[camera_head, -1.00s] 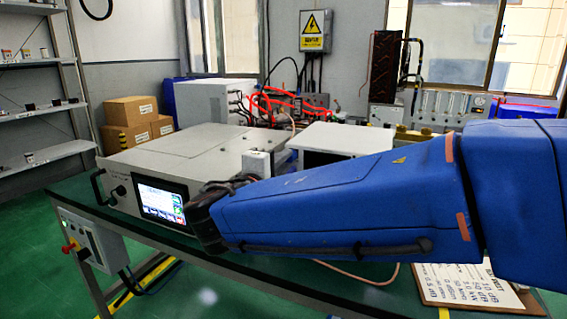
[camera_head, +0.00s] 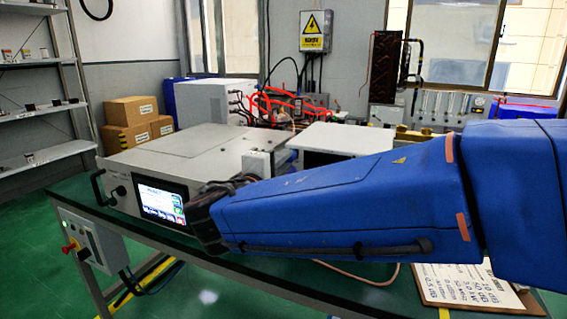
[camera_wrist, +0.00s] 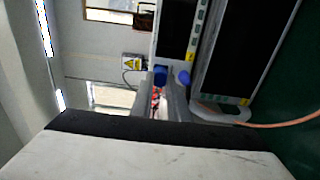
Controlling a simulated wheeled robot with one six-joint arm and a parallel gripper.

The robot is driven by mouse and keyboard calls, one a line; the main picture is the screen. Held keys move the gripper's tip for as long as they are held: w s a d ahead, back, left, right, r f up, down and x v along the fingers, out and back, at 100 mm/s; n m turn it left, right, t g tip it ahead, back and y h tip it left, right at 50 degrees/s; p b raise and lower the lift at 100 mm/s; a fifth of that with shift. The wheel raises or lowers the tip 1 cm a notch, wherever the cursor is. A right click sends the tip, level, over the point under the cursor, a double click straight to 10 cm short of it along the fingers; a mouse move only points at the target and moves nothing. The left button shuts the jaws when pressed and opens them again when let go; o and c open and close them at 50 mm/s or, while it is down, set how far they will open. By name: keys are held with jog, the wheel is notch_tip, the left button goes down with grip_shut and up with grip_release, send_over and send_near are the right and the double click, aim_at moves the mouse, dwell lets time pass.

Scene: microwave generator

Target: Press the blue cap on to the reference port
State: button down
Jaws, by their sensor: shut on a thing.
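My gripper (camera_wrist: 165,85) shows in the wrist view as two grey fingers. They are shut on a blue cap (camera_wrist: 160,74), which sits at their tips. A second round blue piece (camera_wrist: 183,77) shows beside the right fingertip, near a dark instrument panel. I cannot tell whether either blue piece touches a port, and I cannot make out the reference port. In the head view my blue arm reaches left towards the instruments, and its dark end hides the gripper's fingers and the cap.
A beige instrument (camera_head: 190,155) with a lit screen (camera_head: 160,204) stands on the green bench. A pale box (camera_head: 328,137) stands behind my arm. A clipboard (camera_head: 462,287) lies at the right. A pink cable (camera_wrist: 270,125) runs off right in the wrist view.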

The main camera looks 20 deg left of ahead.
jog(key=shift+w, duration=0.35)
dwell(0.3)
jog(key=c, duration=1.6)
grip_release()
jog(key=s, duration=0.5)
jog(key=s+a, duration=0.1)
jog(key=s, duration=1.1)
jog(key=shift+s+a, duration=0.15)
